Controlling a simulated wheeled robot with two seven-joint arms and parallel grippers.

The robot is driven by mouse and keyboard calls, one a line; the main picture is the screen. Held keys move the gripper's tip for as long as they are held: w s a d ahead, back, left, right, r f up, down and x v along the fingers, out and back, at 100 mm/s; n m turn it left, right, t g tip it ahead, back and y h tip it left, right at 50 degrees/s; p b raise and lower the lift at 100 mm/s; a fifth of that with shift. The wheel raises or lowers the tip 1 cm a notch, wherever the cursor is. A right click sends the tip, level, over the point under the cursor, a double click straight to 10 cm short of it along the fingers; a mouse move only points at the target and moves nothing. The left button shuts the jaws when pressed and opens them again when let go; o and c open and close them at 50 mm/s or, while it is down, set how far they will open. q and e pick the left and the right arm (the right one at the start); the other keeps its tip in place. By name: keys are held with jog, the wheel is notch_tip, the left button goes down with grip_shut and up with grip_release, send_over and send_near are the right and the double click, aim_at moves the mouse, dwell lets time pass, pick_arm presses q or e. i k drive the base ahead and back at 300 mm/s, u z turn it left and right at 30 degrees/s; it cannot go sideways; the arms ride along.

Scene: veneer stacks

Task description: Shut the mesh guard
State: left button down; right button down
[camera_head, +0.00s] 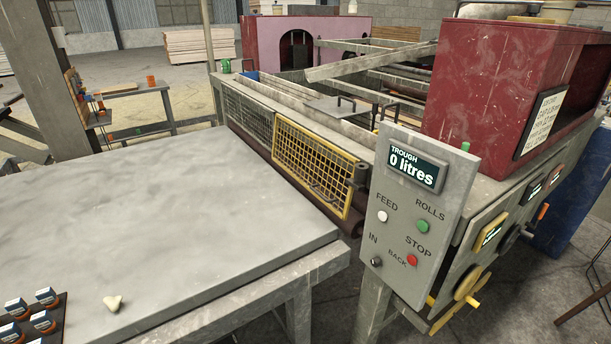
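The mesh guard (312,160) is a yellow-framed panel of yellow wire mesh on the side of the machine that faces the table. I cannot tell whether the guard is fully closed or stands slightly off the machine. Neither of my grippers is in view.
A grey control panel (412,215) reading "0 litres" stands right of the guard. A fixed grey mesh (248,118) is left of it. The large grey table (170,205) in front is mostly clear, with a small pale piece (113,303) and a dark tray (61,318) near its front.

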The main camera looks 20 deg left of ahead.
aim_at(353, 185)
jog(key=z, duration=0.8)
jog(key=i, duration=1.3)
jog(key=u, duration=3.15)
jog(key=i, duration=0.15)
